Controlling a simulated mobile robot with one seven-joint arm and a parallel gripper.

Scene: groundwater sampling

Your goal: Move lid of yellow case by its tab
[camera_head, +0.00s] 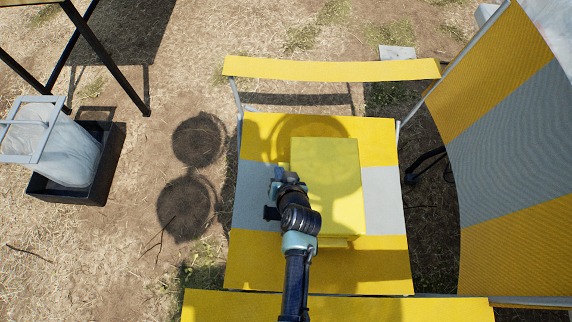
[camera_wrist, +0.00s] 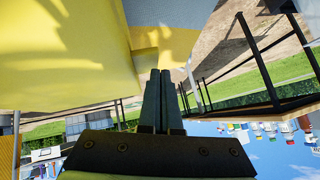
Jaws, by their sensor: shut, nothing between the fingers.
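The yellow case (camera_head: 340,185) lies on the seat of a yellow and grey chair. Its lid (camera_head: 325,160) forms the flat top and looks closed. A small yellow lip (camera_head: 335,242) sticks out at the near edge; I cannot tell whether it is the tab. My gripper (camera_head: 280,178) is at the case's left edge, partly covering it. In the wrist view my gripper (camera_wrist: 160,76) has its fingers together and empty. A yellow surface, apparently the case (camera_wrist: 65,60), fills the upper left there, close beside the fingers. Contact cannot be told.
The chair seat (camera_head: 258,265) has bare room left of the case. A yellow backrest strip (camera_head: 330,69) spans the far side. A second striped chair (camera_head: 515,150) stands at right. A black bin (camera_head: 110,160) with a clear bag sits on the ground at left, near a dark-legged table (camera_head: 105,60).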

